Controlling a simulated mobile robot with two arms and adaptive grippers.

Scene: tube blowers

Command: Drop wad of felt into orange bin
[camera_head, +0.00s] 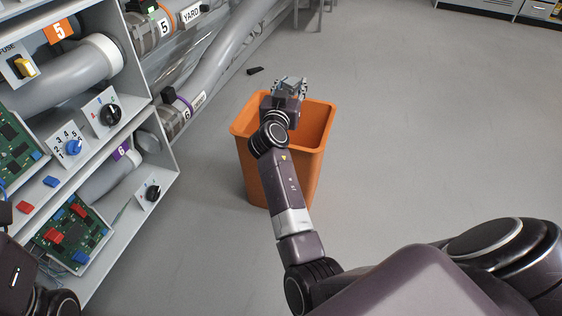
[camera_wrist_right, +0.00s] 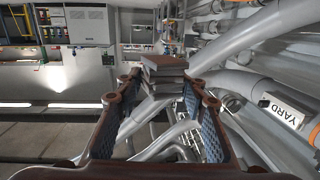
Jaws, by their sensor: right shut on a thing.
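The orange bin (camera_head: 272,180) stands on the floor beside the shelf unit in the head view. My right arm reaches over it, and my right gripper (camera_head: 290,89) is above the bin's far rim area. In the right wrist view, my right gripper (camera_wrist_right: 166,92) is shut on the wad of felt (camera_wrist_right: 163,66), a grey-brown stack of flat layers between the fingertips. In the head view the wad is hard to tell from the fingers. The bin does not show in the wrist view, and its inside is partly hidden by my arm. My left gripper is not visible.
The shelf unit (camera_head: 150,215) on the left has switches, knobs, circuit boards and grey pipes. A small dark object (camera_head: 255,71) lies on the floor behind the bin. The floor (camera_head: 430,130) to the right of the bin is clear.

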